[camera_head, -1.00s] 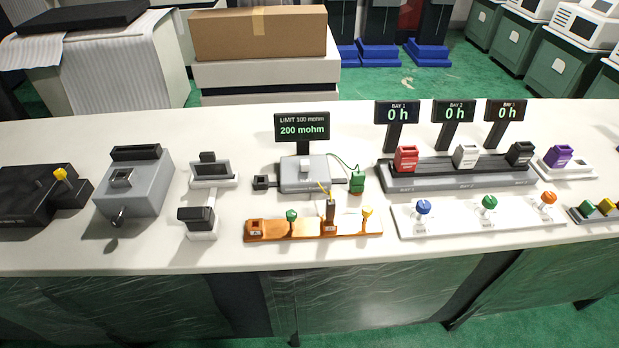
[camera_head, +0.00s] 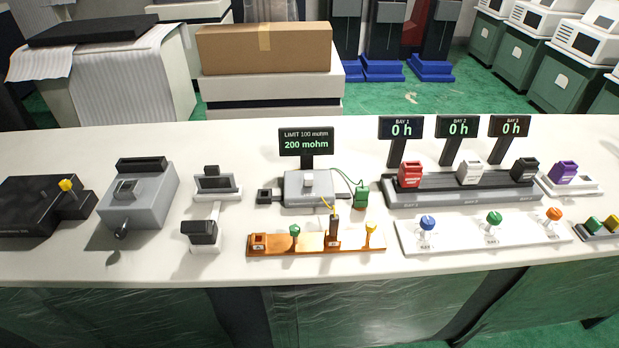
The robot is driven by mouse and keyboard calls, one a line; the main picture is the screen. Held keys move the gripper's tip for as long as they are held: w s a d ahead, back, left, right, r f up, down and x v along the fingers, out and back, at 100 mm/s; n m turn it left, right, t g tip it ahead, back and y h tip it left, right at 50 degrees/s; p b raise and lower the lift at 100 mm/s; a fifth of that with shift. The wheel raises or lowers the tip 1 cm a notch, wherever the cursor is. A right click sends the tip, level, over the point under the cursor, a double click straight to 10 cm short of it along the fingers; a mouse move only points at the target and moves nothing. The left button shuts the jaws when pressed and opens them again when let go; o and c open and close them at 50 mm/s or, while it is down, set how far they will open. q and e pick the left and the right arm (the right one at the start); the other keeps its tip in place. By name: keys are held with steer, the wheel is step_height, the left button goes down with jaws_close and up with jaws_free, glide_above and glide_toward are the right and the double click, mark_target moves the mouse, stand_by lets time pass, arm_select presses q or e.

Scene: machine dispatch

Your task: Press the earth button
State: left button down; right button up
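No label reading "earth" is legible, so I cannot be sure which control is the earth button. A grey tester box (camera_head: 300,192) stands at the middle of the table with a pale raised button (camera_head: 308,180) on top. Behind it a dark display (camera_head: 306,142) reads "LIMIT 100 mohm" and "200 mohm". A green clip block (camera_head: 361,197) on a green wire stands to its right. An orange rail (camera_head: 275,244) in front carries a green knob, a yellow knob and a dark probe (camera_head: 333,230) with a yellow wire. Neither gripper is in view.
A dark rack (camera_head: 450,197) at right holds red, white and black blocks under displays reading "0 h". A white strip (camera_head: 460,240) before it carries blue, green and orange knobs. Grey (camera_head: 140,207) and black (camera_head: 40,212) machines stand left. The table's front strip is clear.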

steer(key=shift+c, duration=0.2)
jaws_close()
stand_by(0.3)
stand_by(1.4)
